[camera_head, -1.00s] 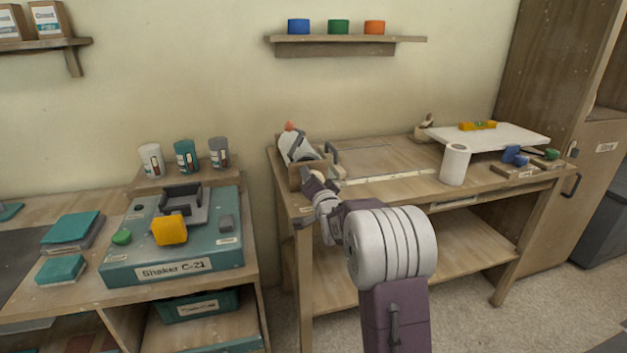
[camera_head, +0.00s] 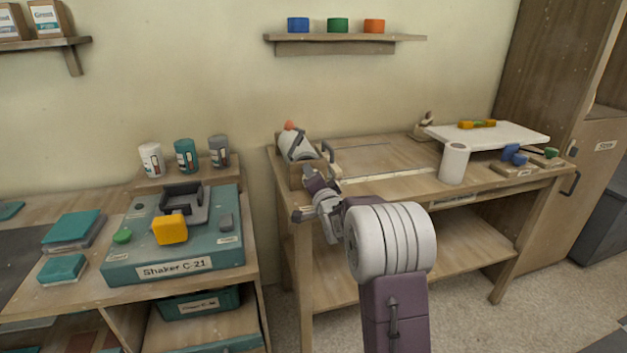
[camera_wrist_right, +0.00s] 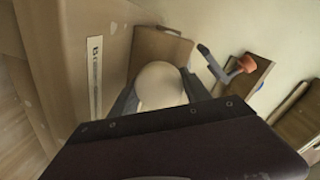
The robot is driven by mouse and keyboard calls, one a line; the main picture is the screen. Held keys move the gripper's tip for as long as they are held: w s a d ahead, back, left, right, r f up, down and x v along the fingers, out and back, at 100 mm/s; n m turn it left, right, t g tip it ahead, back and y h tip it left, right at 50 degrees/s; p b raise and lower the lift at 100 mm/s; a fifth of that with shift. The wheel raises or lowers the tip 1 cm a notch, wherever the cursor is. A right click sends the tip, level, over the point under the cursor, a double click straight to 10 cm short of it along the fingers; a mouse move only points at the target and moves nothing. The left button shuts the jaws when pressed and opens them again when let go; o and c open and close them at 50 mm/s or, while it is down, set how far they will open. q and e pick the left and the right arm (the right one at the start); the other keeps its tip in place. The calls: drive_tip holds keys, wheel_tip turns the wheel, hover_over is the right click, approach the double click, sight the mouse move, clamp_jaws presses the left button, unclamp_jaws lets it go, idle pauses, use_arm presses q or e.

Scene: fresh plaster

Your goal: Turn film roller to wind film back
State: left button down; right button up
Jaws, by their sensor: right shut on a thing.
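The film roller (camera_head: 296,146) is a whitish roll in a wooden holder at the left end of the workbench, with a small red-orange knob (camera_head: 289,126) at its top. My right gripper (camera_head: 314,180) is at the near side of the holder. In the right wrist view a rounded cream knob (camera_wrist_right: 160,85) sits between the fingers, and the gripper is shut on it. The red-orange knob on a grey lever (camera_wrist_right: 245,63) shows beyond, apart from the fingers. The knob's join to the roller is hidden. My left gripper is not in view.
The workbench (camera_head: 400,185) has a white upright roll (camera_head: 454,163) and a white board (camera_head: 490,134) at its right. A shaker (camera_head: 170,262) stands on the left bench, with a gap between the benches. A wall shelf (camera_head: 345,38) holds coloured pots. The bench middle is mostly clear.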

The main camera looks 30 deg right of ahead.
drive_tip(key=o, duration=1.4)
drive_tip(key=p+v, duration=0.1)
drive_tip(key=v, duration=0.8)
drive_tip(key=shift+f, duration=0.1)
